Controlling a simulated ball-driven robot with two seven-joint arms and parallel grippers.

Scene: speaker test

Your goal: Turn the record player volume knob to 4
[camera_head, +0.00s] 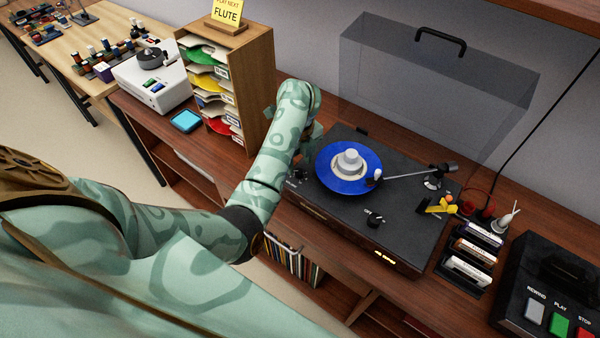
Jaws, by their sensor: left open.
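The record player (335,208) is a black deck on the wooden counter, with a blue record (331,178) and a pale centre piece on its platter. Small controls (298,176) show at its left end, partly beside my arm. A dark knob-like control (375,219) with white marks sits near its front. I cannot tell which is the volume knob or read its setting. My left gripper (311,142) is open over the left back corner of the player, pointing down. My forearm hides much of it, and whether it touches anything is unclear. My right gripper is out of view.
A clear lid (430,85) with a black handle stands open behind the player. A wooden sorter (252,80) with coloured folders is close left of my gripper. The tonearm (405,173), a cassette rack (468,262) and a button box (548,290) are at right.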

